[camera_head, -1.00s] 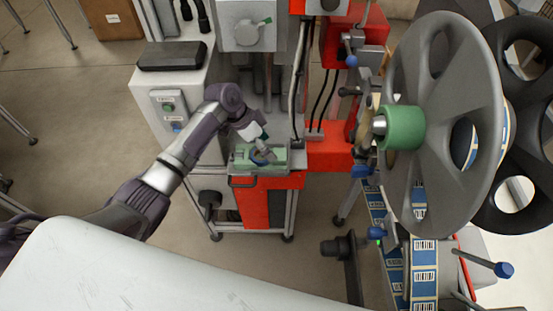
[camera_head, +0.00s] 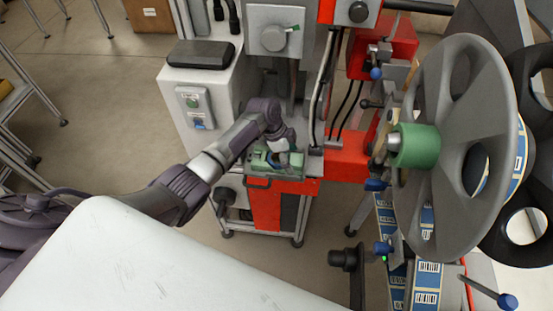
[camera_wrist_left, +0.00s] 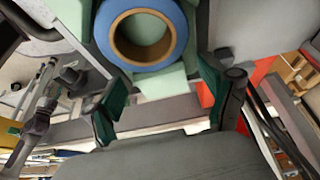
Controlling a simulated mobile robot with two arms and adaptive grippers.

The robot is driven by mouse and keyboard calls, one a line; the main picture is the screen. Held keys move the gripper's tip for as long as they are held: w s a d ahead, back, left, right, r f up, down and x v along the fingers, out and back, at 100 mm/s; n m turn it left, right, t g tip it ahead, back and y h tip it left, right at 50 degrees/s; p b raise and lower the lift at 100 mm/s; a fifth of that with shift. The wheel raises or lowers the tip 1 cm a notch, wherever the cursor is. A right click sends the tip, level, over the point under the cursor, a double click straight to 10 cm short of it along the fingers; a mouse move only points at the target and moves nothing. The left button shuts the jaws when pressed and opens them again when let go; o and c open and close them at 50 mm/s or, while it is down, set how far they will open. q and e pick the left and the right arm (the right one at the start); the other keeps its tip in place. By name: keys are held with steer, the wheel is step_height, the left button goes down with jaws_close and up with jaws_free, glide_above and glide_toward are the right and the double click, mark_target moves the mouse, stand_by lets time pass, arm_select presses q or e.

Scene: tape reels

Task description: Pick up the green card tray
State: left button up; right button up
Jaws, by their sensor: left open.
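The pale green card tray (camera_head: 257,158) sits on the red-fronted ledge of the machine in the head view, with a handle below its front. My left gripper (camera_head: 288,161) is right over the tray and hides part of it. In the left wrist view the pale green tray (camera_wrist_left: 168,80) shows at the top, holding a blue ring-shaped roll (camera_wrist_left: 102,32) with a tan core. My left gripper's two dark green pads (camera_wrist_left: 163,98) are spread apart, with nothing clamped between them. I cannot tell whether the pads touch the tray. My right gripper is in neither view.
A large grey reel (camera_head: 465,150) with a green hub stands at the right, with blue label tape (camera_head: 427,280) running below. A white control box (camera_head: 200,95) is left of the tray. Open floor (camera_head: 100,130) lies at the left.

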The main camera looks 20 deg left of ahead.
arm_select(q)
steer(key=c, duration=1.4)
steer(key=shift+r, duration=0.15)
